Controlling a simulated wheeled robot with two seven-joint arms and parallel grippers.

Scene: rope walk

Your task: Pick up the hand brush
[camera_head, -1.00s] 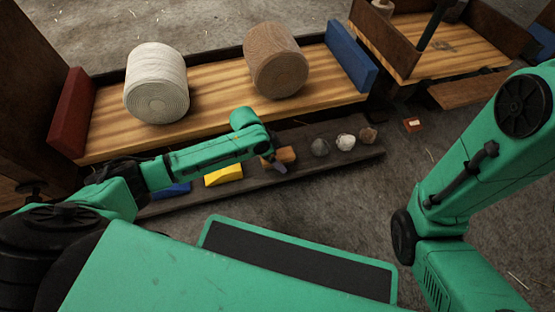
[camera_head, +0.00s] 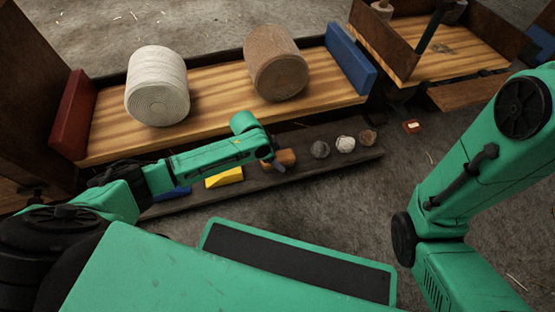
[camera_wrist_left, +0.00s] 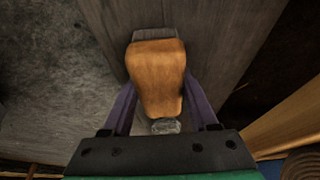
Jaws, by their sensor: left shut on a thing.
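The hand brush (camera_wrist_left: 157,78) has an orange-brown wooden body and a grey end. In the left wrist view it lies between the two purple fingers of my left gripper (camera_wrist_left: 160,112), which are shut on its sides. In the head view the brush (camera_head: 286,158) is a small brown block at the dark low shelf, just right of my left gripper (camera_head: 274,162). I cannot tell whether it still touches the shelf. My right arm is at the right of the head view, but its gripper is out of view.
The dark low shelf (camera_head: 330,165) also holds a yellow block (camera_head: 224,177), a blue item (camera_head: 176,193) and several small balls. Behind it, a wooden bench (camera_head: 215,95) bears a white rope roll (camera_head: 157,86) and a brown one (camera_head: 277,63). A small brown box (camera_head: 411,127) lies on the floor.

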